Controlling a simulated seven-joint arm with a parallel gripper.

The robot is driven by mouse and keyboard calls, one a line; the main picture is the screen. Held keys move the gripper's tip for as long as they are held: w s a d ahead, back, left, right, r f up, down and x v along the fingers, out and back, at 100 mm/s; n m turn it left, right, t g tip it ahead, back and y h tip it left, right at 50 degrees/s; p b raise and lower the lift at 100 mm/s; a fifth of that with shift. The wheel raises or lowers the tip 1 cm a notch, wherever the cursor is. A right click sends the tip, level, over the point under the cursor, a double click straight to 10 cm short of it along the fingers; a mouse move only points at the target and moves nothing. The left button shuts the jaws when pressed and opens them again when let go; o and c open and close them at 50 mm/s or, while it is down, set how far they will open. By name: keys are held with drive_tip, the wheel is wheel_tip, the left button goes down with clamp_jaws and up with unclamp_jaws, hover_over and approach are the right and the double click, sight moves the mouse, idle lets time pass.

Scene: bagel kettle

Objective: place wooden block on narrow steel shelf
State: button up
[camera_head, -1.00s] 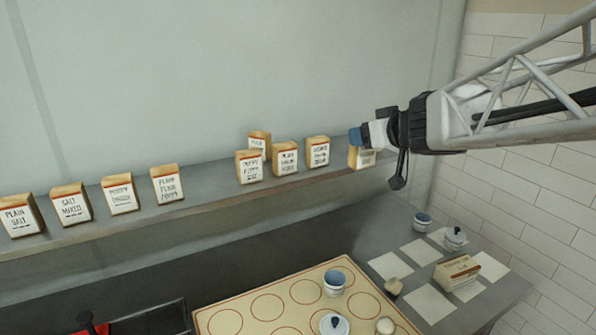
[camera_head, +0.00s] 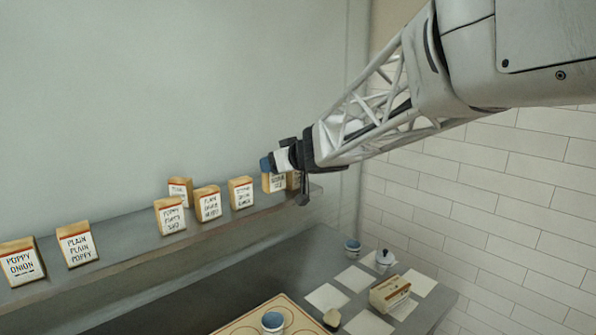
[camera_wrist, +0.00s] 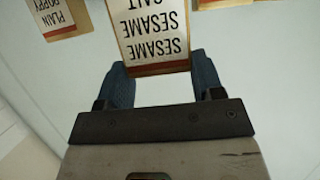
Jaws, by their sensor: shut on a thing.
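My gripper (camera_head: 268,164) is at the right end of the narrow steel shelf (camera_head: 130,248). Its blue fingers are shut on a wooden block (camera_head: 273,184) with a white label. In the wrist view the block (camera_wrist: 155,30) sits between the two fingertips (camera_wrist: 162,82), and its label reads SESAME, SESAME, SALT. The held block looks upright over the shelf; I cannot tell whether its base touches the surface. Another block (camera_head: 294,180) shows partly behind it at the right.
Several labelled blocks stand on the shelf to the left, the nearest being one block (camera_head: 241,193). A tiled wall (camera_head: 480,190) is at right.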

drive_tip(key=shift+w+a+f, duration=0.1)
drive_tip(key=shift+w+a, duration=0.25)
drive_tip(key=shift+w, duration=0.55)
drive_tip(key=shift+w+a+f, duration=0.1)
drive_tip(key=shift+w+a, duration=0.2)
drive_tip(key=shift+w, duration=0.55)
drive_tip(key=shift+w+a+f, duration=0.1)
drive_tip(key=shift+w+a, duration=0.25)
drive_tip(key=shift+w, duration=0.55)
drive_tip(key=shift+f, duration=1.7)
drive_tip(key=shift+f, duration=0.2)
drive_tip(key=o, duration=0.9)
drive_tip(key=shift+o, duration=0.2)
drive_tip(key=shift+r, duration=0.15)
drive_tip(key=shift+s+d+r, duration=0.25)
drive_tip(key=shift+s+d, duration=0.1)
drive_tip(key=v, duration=1.1)
